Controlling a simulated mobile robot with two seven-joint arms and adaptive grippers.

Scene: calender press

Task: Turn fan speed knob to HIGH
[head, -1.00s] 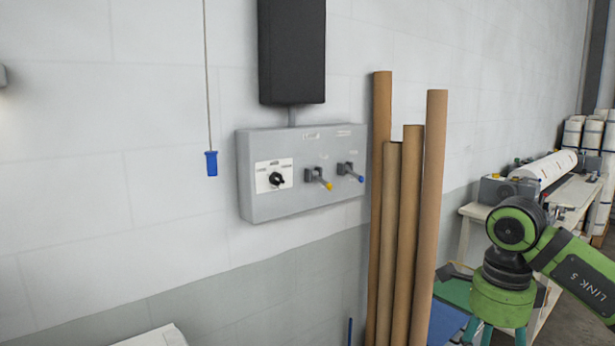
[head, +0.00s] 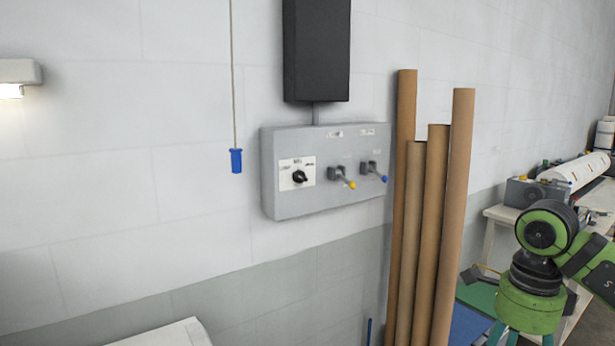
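A black rotary knob (head: 300,176) sits on a white label plate (head: 289,183) at the left of a grey control box (head: 325,206) on the wall. The lettering around the knob is too small to read. Two levers stick out to its right, one with a yellow tip (head: 351,185) and one with a blue tip (head: 384,178). A green and black arm of mine shows at the lower right, well away from the box.
Tall brown cardboard tubes (head: 452,220) lean on the wall right of the box. A black panel (head: 317,50) hangs above it. A pull cord with a blue handle (head: 236,161) hangs at its left. A table with a roller machine (head: 575,171) stands at the right.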

